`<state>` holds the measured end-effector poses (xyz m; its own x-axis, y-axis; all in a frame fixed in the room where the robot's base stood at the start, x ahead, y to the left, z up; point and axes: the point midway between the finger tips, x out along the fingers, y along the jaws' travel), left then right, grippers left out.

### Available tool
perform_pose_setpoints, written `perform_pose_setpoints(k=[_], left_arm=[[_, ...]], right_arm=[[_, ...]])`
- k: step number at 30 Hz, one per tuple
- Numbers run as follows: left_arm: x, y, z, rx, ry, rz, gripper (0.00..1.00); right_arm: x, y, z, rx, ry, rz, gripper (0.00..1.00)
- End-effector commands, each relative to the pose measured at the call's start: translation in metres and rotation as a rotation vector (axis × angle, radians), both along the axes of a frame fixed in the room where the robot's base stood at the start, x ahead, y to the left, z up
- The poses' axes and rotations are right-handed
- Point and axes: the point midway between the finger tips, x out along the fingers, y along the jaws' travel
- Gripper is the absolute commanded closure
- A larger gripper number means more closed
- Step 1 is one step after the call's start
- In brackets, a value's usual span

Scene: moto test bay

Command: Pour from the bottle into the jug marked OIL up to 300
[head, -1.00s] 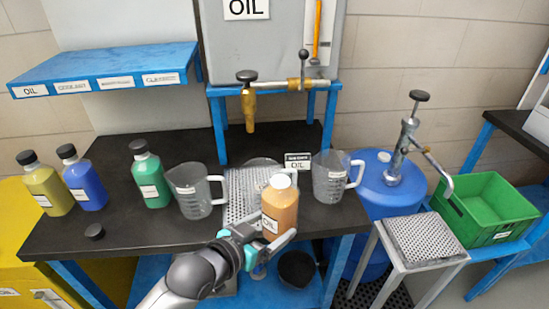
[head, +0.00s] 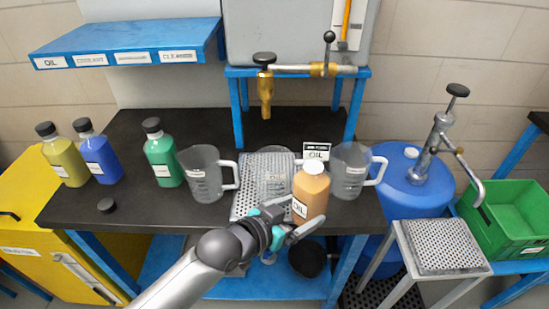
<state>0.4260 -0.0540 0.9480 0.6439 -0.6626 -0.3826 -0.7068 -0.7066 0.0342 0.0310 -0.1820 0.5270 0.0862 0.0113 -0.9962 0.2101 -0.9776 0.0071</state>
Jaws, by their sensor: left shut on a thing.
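An orange-brown bottle (head: 311,193) with a white top and an OIL label is held upright in my left gripper (head: 297,222), which is shut on it at the bench's front edge. A clear jug (head: 350,172) with a white handle stands behind and right of the bottle, beside a small sign reading OIL (head: 316,151). It looks empty. Another clear jug (head: 201,174) stands to the left of the perforated tray. Its label and the right jug's label are too small to read. My right gripper is not in view.
A perforated metal tray (head: 250,185) lies on the black bench (head: 135,209), with a brass tap (head: 265,90) above. Green (head: 161,155), blue (head: 97,152) and yellow (head: 62,157) bottles and a loose black cap (head: 106,205) are at left. A blue drum (head: 398,184) with a pump stands right.

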Motion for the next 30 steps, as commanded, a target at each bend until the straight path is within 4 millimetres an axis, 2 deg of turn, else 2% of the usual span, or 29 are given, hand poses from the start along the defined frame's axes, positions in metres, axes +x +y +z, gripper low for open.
perform_pose_setpoints(k=[20,24,30], left_arm=[[-0.002,-0.003,0.007,-0.228,0.226,-0.001,1.0],[-0.002,-0.004,0.029,-0.278,0.273,-0.002,1.0],[-0.002,-0.004,0.043,-0.347,0.349,-0.002,1.0]], right_arm=[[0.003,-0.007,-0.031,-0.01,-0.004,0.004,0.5],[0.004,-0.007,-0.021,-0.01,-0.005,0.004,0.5],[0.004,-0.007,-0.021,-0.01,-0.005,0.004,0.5]])
